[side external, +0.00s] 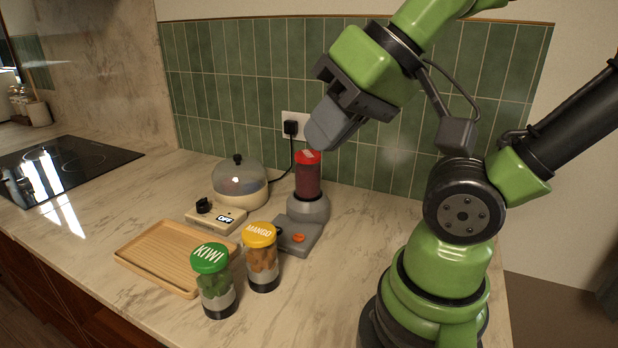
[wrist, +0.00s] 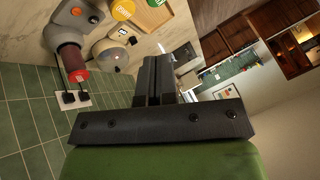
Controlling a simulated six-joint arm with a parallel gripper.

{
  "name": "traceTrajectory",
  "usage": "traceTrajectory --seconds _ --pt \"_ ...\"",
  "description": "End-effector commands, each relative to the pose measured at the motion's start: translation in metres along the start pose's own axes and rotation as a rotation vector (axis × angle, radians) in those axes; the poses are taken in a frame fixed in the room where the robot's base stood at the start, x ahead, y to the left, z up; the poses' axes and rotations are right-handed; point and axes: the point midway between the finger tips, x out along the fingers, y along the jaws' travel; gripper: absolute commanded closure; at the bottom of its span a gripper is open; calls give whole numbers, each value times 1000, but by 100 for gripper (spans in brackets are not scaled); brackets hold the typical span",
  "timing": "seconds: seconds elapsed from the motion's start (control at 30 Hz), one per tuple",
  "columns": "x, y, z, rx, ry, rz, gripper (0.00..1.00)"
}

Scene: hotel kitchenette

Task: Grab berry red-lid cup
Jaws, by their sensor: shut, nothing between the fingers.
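The red-lid cup (side external: 307,177) stands upright on a grey blender base (side external: 309,208) near the tiled wall, with dark red contents. In the wrist view the cup (wrist: 70,58) shows at the upper left, its red lid toward the camera. My gripper (side external: 326,130) is shut and empty, just above and slightly right of the lid in the side view. I cannot tell the exact gap between them. In the wrist view the fingers of my gripper (wrist: 155,72) are together, and the cup is off to their left.
A green-lid KIWI cup (side external: 215,282) and a yellow-lid MANGO cup (side external: 261,258) stand in front. A wooden tray (side external: 150,262) lies left of them. A domed cooker (side external: 239,180) with a control box (side external: 216,214) stands left of the blender. A plug (side external: 291,127) sits in the wall.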

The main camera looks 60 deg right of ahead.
Motion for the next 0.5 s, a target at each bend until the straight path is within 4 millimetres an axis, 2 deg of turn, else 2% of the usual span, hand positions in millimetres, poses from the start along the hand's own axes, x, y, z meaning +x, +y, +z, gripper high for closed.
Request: traceTrajectory --seconds 0.17,0.5 --pt "0 0 0 0 0 0 98" --pt "0 0 0 0 0 0 20"
